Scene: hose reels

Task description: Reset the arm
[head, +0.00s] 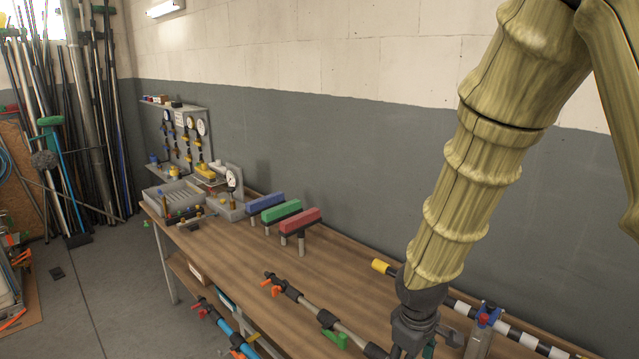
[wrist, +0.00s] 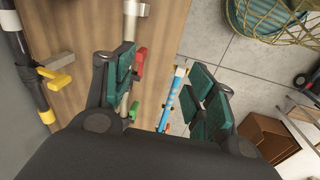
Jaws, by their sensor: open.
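My gripper (wrist: 164,88) is open in the wrist view, its two dark fingers with green pads spread apart. Nothing is held between them. The wooden bench top (wrist: 80,25) shows on the left, and the blue pipe (wrist: 172,95) shows in the gap, farther below. In the head view my arm, textured in yellowish bamboo, reaches down from the upper right. The dark wrist end of my arm is over the right part of the bench (head: 345,255). The fingertips are not clearly visible there, near the lower picture edge.
A pipe with orange and green valve handles (head: 330,318) runs along the bench front. A black-and-white banded pipe (head: 513,335) lies near the wall. Blue, green and red (head: 293,221) bars stand mid-bench. A gauge board (head: 187,135) is at the far end. Floor (head: 110,285) is open left.

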